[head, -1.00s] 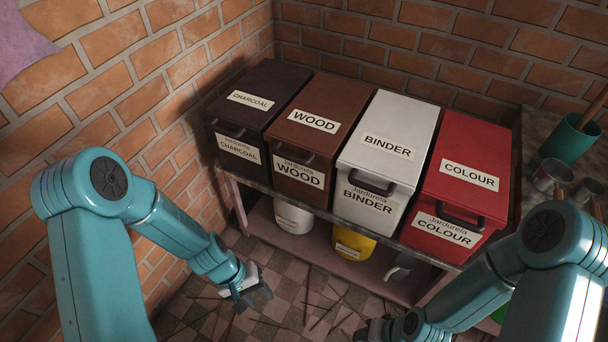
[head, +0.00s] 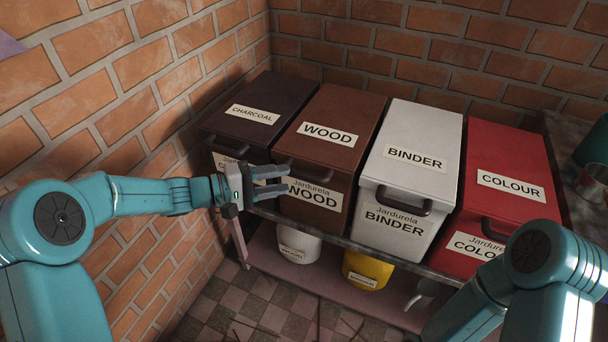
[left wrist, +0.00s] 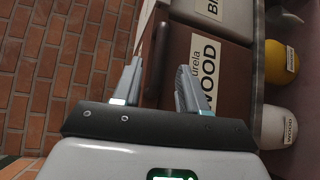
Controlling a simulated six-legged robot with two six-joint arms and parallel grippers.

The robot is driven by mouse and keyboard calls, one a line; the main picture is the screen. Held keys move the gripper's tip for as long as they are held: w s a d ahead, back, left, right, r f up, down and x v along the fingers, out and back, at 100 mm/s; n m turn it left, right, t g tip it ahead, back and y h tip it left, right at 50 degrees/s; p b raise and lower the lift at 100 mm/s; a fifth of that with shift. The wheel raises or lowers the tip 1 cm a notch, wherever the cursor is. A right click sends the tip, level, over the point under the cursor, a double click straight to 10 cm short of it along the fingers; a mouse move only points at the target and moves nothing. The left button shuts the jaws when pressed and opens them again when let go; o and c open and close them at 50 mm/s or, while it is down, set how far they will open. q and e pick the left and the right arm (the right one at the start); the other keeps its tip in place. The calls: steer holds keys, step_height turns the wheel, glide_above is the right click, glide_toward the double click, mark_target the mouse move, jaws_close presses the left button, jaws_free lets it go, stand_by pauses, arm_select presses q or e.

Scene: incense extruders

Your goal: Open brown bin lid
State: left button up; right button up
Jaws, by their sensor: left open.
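The brown bin (head: 330,125) is labelled WOOD and stands second from the left on the shelf. Its lid is shut, with a dark handle (head: 304,166) at the front edge. My left gripper (head: 286,181) is open and empty in front of the brown bin, level with its front label and just below the handle. In the left wrist view, the open fingers point at the brown bin's front (left wrist: 222,45), with the WOOD label beside the right finger.
The dark charcoal bin (head: 262,97) stands left of the brown bin. The white binder bin (head: 425,130) and red colour bin (head: 510,165) stand to the right. A white pot (head: 299,243) and yellow pot (head: 366,270) sit on the lower shelf. A brick wall (head: 140,110) is close on the left.

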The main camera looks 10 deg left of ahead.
mark_target(301, 177)
arm_select(q)
steer(key=x, duration=0.7)
